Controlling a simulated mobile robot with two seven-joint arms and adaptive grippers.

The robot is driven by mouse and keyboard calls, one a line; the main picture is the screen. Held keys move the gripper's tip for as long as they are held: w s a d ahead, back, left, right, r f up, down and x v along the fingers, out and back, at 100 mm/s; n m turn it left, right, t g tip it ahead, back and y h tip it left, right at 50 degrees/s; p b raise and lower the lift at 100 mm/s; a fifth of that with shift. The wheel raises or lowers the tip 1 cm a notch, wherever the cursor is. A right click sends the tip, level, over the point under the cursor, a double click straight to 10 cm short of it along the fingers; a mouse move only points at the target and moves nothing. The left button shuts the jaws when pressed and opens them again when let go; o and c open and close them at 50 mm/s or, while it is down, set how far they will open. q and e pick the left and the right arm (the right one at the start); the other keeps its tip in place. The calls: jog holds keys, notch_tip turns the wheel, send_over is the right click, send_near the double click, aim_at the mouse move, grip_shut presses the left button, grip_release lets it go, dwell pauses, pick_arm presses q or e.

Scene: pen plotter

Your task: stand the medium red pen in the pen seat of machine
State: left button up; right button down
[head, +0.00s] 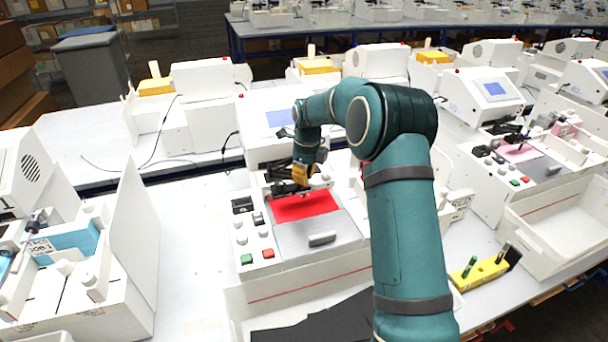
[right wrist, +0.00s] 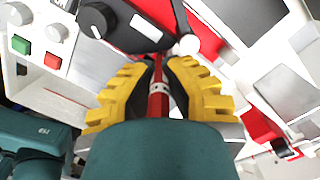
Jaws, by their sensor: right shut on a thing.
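My right gripper (head: 294,185) is over the bed of the middle machine (head: 272,237), near its carriage. In the right wrist view the yellow-padded fingers (right wrist: 159,90) are shut on a red pen (right wrist: 157,103) with a pale band. The pen points away from the gripper, toward the machine. The red sheet (head: 312,205) lies on the machine's bed under the gripper. The pen seat cannot be made out; the gripper and dark carriage parts cover that area. Whether the pen touches the seat cannot be told. My left gripper is not in view.
Green and red buttons (head: 256,257) and dark switches are at the machine's left front. A yellow pen block (head: 481,274) with a green and a black pen stands at the right. A white tray (head: 562,218) is beyond it. Similar machines flank both sides.

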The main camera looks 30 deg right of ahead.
jog(key=shift+f+b, duration=0.5)
jog(key=shift+f, duration=0.5)
jog(key=c, duration=1)
grip_release()
jog(key=shift+c, duration=0.2)
jog(key=shift+r, duration=0.1)
notch_tip(320, 180, up, 12)
jog(key=shift+s+d, duration=0.2)
jog(key=shift+s, duration=0.1)
